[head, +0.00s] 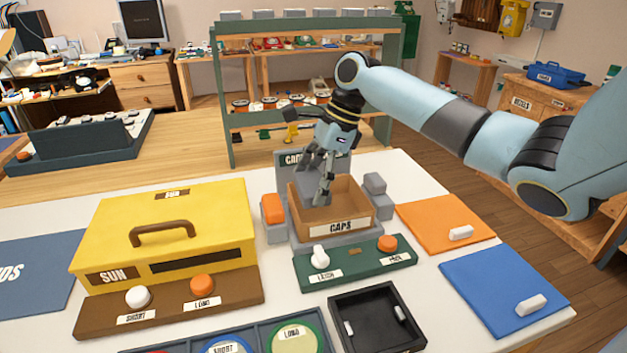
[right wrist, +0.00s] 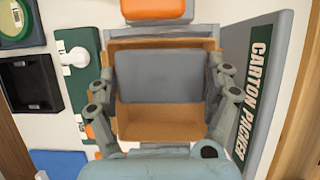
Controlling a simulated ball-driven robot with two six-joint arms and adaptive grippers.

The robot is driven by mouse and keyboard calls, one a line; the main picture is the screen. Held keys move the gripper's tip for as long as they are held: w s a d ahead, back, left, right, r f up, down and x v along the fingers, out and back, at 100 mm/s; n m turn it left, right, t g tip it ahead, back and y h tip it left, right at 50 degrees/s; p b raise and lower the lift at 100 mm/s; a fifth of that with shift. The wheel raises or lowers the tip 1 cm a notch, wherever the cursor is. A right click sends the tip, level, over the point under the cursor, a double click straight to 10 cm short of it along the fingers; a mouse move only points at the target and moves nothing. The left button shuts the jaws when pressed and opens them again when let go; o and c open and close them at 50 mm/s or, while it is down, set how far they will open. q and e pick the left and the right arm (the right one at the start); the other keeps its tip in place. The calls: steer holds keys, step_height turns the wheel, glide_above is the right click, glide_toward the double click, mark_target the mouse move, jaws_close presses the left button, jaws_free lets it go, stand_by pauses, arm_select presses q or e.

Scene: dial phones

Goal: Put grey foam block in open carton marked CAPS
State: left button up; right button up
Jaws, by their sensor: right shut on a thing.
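The open brown carton (head: 357,205) with the CAPS label (head: 340,227) sits upright in the grey carton packer, and its walls also show in the right wrist view (right wrist: 160,120). My right gripper (head: 322,190) points down at the carton's opening. In the right wrist view its fingers (right wrist: 160,92) are on either side of the grey foam block (right wrist: 158,75) and shut on it. The block lies within the outline of the carton there, towards one side; its exact height is hard to tell. My left gripper is not in view.
The packer's sign panel (right wrist: 255,85) stands behind the carton. An orange-topped block (head: 272,208) and grey blocks (head: 375,184) flank it. A green panel (head: 355,263) with LATCH and another label is in front. A yellow SUN box (head: 165,235) stands left; a black tray (head: 377,322) lies nearer.

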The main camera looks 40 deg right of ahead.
steer(key=shift+f, duration=0.2)
steer(key=shift+f+p, duration=0.35)
steer(key=shift+p, duration=0.05)
steer(key=o, duration=0.7)
steer(key=v, duration=1.3)
steer(key=shift+a+r, duration=0.15)
steer(key=shift+w, duration=0.1)
